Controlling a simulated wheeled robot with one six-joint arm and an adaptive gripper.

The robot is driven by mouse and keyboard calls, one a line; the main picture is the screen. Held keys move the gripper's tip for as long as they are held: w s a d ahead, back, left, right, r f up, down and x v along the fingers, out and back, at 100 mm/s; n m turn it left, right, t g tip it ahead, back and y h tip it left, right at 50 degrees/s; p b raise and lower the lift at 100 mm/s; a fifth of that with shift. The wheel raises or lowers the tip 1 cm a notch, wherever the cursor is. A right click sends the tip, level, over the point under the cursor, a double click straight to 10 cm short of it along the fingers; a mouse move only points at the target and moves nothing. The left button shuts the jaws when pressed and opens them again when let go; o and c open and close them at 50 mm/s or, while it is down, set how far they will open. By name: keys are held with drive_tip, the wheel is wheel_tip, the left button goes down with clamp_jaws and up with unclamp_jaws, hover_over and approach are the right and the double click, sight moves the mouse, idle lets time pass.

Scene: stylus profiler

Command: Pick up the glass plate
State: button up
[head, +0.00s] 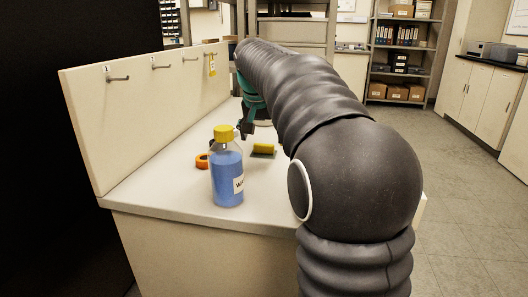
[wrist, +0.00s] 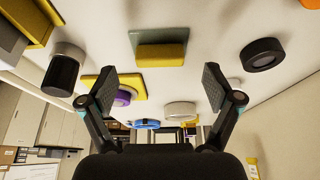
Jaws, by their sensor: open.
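My gripper (wrist: 160,88) is open and empty in the wrist view, its two dark finger pads wide apart. In the head view my gripper (head: 246,131) shows partly behind my arm, above the bench. Beyond the fingertips in the wrist view is a yellow block (wrist: 160,54) with a flat grey-green piece (wrist: 157,36) against it. The grey-green piece may be the glass plate, but I cannot tell for sure. The yellow block also shows on the bench in the head view (head: 264,148). No clear glass sheet stands out elsewhere.
A bottle of blue liquid with a yellow cap (head: 227,170) stands at the bench's front. An orange ring (head: 202,161) lies behind it. The wrist view shows a dark ring (wrist: 262,54), a black cylinder (wrist: 62,72) and a purple roll (wrist: 123,97). A hook panel (head: 150,105) borders the left.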

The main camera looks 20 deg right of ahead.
sight(263, 144)
drive_tip(key=shift+x, duration=1.8)
drive_tip(key=c, duration=1.2)
drive_tip(key=shift+r, duration=0.1)
drive_tip(key=shift+c, duration=0.3)
drive_tip(key=shift+r, duration=0.1)
drive_tip(key=r, duration=0.4)
drive_tip(key=shift+d+r+p, duration=0.2)
drive_tip(key=shift+r+p, duration=0.05)
drive_tip(key=shift+p, duration=0.1)
drive_tip(key=s+d+r, duration=0.1)
drive_tip(key=d+r, duration=0.1)
drive_tip(key=d, duration=0.1)
drive_tip(key=s+d+r, duration=0.2)
drive_tip(key=d, duration=0.1)
drive_tip(key=s+d+r, duration=0.2)
drive_tip(key=d, duration=0.2)
drive_tip(key=shift+s+r, duration=0.15)
drive_tip(key=shift+s, duration=0.1)
drive_tip(key=o, duration=0.4)
clamp_jaws()
